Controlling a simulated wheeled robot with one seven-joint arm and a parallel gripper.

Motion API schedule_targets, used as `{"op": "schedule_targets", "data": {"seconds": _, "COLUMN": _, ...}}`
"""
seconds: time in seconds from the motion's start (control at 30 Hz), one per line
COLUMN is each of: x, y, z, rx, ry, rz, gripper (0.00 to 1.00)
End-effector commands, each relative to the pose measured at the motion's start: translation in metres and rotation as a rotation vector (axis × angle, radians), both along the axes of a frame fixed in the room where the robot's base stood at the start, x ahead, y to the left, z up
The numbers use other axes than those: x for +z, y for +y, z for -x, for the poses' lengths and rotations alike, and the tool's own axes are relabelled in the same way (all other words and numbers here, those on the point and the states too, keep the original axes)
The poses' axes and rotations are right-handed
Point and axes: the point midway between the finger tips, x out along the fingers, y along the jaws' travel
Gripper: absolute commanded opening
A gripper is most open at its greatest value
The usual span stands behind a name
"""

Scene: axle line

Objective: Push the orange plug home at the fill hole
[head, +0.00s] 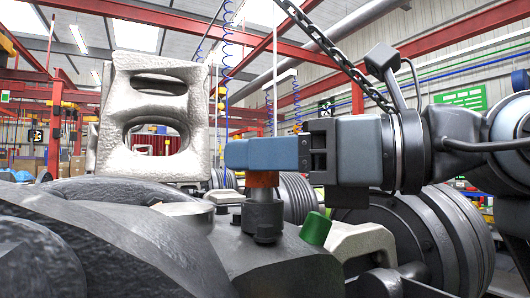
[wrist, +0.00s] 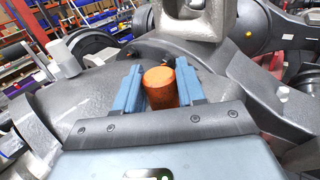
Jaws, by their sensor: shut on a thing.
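The orange plug (head: 263,180) is upright between the blue fingers of my gripper (head: 262,153), its lower part showing under them in the head view. In the wrist view the plug (wrist: 161,88) stands between the two blue fingers of my gripper (wrist: 160,90), which are shut on it. Directly below the orange part is a grey stepped cylinder (head: 263,216) on the axle housing (head: 265,265). I cannot tell whether this cylinder belongs to the plug or to the housing. The opening of the fill hole is hidden.
A green cap (head: 315,228) stands tilted on the housing just right of the plug. A large pale cast bracket (head: 153,115) rises at the left. A chain (head: 325,43) hangs down behind my arm. Ribbed drums (head: 455,235) fill the right side.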

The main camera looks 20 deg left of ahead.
Motion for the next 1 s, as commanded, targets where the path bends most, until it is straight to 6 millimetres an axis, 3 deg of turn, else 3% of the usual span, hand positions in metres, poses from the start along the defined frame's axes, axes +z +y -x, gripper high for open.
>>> {"op": "schedule_targets", "data": {"seconds": 0.57, "x": -0.016, "y": 0.000, "z": 0.000, "rx": 0.000, "ry": 0.000, "rz": -0.001, "gripper": 0.06}}
{"op": "schedule_targets", "data": {"seconds": 0.6, "x": -0.016, "y": 0.000, "z": 0.000, "rx": 0.000, "ry": 0.000, "rz": -0.001, "gripper": 0.40}}
{"op": "schedule_targets", "data": {"seconds": 0.9, "x": -0.015, "y": 0.000, "z": 0.000, "rx": 0.000, "ry": 0.000, "rz": -0.001, "gripper": 0.69}}
{"op": "schedule_targets", "data": {"seconds": 1.0, "x": -0.015, "y": 0.000, "z": 0.000, "rx": 0.000, "ry": 0.000, "rz": 0.000, "gripper": 0.69}}
